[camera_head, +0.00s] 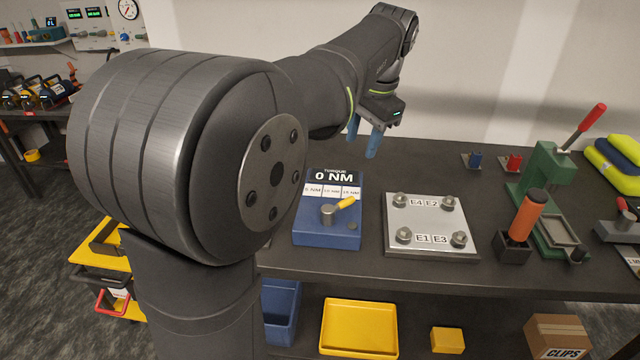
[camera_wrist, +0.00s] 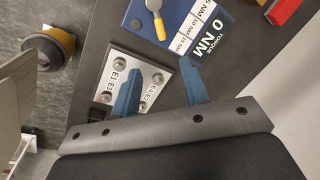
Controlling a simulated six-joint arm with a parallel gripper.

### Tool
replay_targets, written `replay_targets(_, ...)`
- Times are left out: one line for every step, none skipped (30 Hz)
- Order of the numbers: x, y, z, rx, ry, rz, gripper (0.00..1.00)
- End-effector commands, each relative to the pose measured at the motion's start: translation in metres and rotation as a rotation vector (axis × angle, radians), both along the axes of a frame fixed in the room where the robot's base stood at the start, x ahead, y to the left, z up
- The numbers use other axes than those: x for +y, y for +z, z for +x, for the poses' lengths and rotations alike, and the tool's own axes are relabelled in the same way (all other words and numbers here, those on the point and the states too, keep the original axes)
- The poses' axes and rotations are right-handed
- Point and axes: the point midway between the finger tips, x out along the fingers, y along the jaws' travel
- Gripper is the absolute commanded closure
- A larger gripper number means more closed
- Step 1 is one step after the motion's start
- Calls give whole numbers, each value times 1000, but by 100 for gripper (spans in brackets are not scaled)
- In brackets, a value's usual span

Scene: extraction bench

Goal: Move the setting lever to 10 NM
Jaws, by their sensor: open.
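The blue torque box (camera_head: 328,225) stands on the dark bench, and its display (camera_head: 333,177) reads 0 NM. Below the display is a row of white NM labels (camera_head: 332,190). The setting lever (camera_head: 345,203) has a yellow handle on a grey round pivot and points up and to the right in the head view. In the wrist view the lever (camera_wrist: 158,24) shows at the top, on the box (camera_wrist: 178,12). My gripper (camera_head: 364,140) is open and empty, with blue fingers, above and behind the box. Its fingers (camera_wrist: 160,92) are apart from the lever.
A metal plate (camera_head: 428,248) with bolts marked E1 to E4 lies right of the box. Further right are an orange-handled tool (camera_head: 527,214) and a green press (camera_head: 548,170) with a red lever. Yellow bins (camera_head: 358,327) sit on the shelf below.

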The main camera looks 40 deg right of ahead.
Motion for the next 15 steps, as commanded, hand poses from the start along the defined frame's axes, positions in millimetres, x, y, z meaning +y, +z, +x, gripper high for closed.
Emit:
replay_targets(-2,-2,0,0,-5,3,59)
replay_targets(-2,-3,0,0,-4,4,59)
replay_targets(-2,-7,1,0,-5,3,59)
replay_targets(-2,-10,2,0,-5,3,59)
replay_targets(-2,-14,2,1,-4,4,59)
replay_targets(-2,-20,3,1,-4,5,59)
replay_targets(-1,-25,4,1,-4,4,59)
replay_targets(-1,-31,5,2,-4,6,59)
replay_targets(-1,-39,7,2,-3,5,59)
replay_targets(-1,-46,9,2,-3,6,59)
replay_targets(-1,-53,10,2,-3,6,59)
replay_targets(-1,-61,12,2,-3,6,59)
replay_targets(-1,-68,13,2,-3,6,59)
replay_targets(-1,-75,15,2,-2,5,59)
replay_targets(-1,-83,16,2,-2,5,59)
